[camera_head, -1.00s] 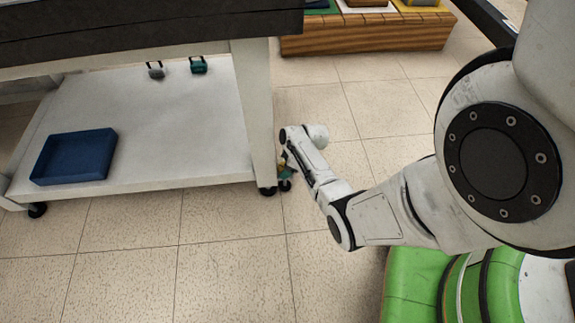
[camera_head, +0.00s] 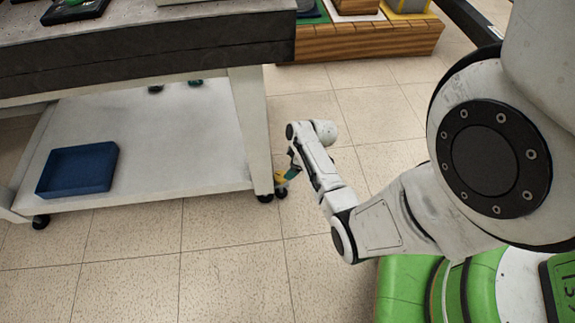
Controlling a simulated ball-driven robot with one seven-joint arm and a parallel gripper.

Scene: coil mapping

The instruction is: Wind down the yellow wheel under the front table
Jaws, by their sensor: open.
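The front table (camera_head: 150,62) stands at the left, with a dark edge, pale legs and a low white shelf (camera_head: 170,145). My gripper (camera_head: 283,182) hangs at the end of my arm, just right of the table's near right leg (camera_head: 250,130). It is small and partly hidden by my arm; its jaws are open. Yellow and green parts show there, and I cannot tell whether they belong to the gripper or to something beside it. No yellow wheel can be made out clearly; the underside of the tabletop is out of sight.
A blue tray (camera_head: 77,170) sits on the low shelf. Black castors (camera_head: 265,198) carry the table. Two small dark green things (camera_head: 195,82) show at the shelf's back, mostly hidden. A wooden platform (camera_head: 370,42) stands behind. The tiled floor in front is clear.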

